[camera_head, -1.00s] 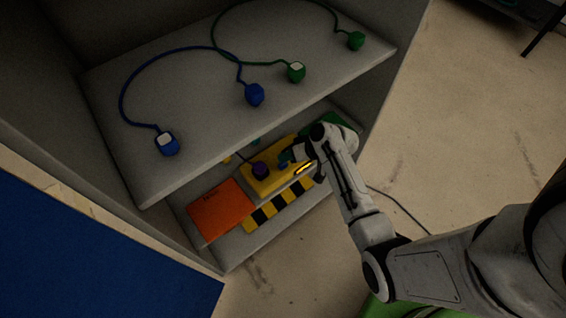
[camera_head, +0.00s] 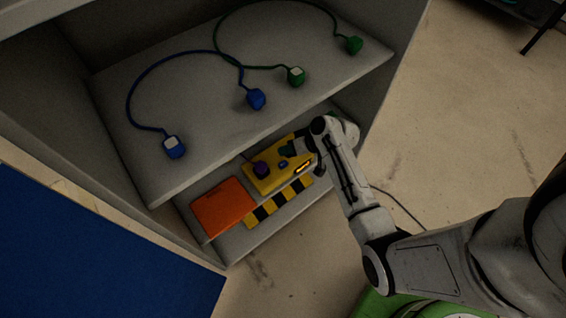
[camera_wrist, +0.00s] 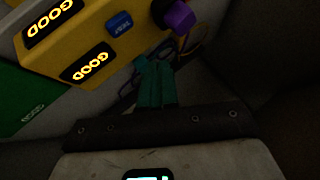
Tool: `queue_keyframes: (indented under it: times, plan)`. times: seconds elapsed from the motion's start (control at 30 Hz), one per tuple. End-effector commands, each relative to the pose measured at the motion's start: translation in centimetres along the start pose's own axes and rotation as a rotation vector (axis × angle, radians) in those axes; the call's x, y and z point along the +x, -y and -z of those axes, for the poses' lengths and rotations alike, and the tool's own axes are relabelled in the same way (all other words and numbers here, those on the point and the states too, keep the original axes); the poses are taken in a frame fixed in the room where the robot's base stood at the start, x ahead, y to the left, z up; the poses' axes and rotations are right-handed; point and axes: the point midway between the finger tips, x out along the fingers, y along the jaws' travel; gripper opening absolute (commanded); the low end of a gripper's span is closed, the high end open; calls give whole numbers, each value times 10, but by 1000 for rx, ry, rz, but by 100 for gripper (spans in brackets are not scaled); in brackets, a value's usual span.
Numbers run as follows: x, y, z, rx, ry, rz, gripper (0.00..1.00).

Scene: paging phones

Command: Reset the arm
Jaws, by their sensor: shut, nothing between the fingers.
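My gripper (camera_wrist: 155,84) shows in the wrist view with its two teal fingers shut together and nothing between them. In the head view my gripper (camera_head: 288,149) is over the yellow box on the lower shelf, at the end of my white arm. The yellow box (camera_head: 262,184) has a purple knob (camera_head: 262,169) and a small blue button (camera_head: 283,163). In the wrist view the yellow box (camera_wrist: 100,42) shows two lit "GOOD" displays, the blue button (camera_wrist: 119,23) and the purple knob (camera_wrist: 179,17). The fingertips lie near the box's edge; contact cannot be told.
An orange panel (camera_head: 222,208) lies left of the yellow box, and a black-yellow striped strip (camera_head: 280,200) in front. The upper shelf (camera_head: 190,110) holds blue (camera_head: 174,147) and green (camera_head: 296,76) plugs on cords. A green panel (camera_wrist: 35,108) is beside the box. Open floor (camera_head: 470,110) lies right.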

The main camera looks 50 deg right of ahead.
Motion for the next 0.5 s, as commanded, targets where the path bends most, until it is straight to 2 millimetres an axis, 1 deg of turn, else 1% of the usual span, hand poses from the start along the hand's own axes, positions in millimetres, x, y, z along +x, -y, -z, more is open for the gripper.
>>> queue_keyframes:
  times: [0.37, 0.47, 0.5]
  plan:
    - [0, 1, -2, -5, 7, -1, 0]
    - [-4, 12, -15, -44, 62, -16, 0]
    - [-8, 19, -26, -72, 104, -29, 0]
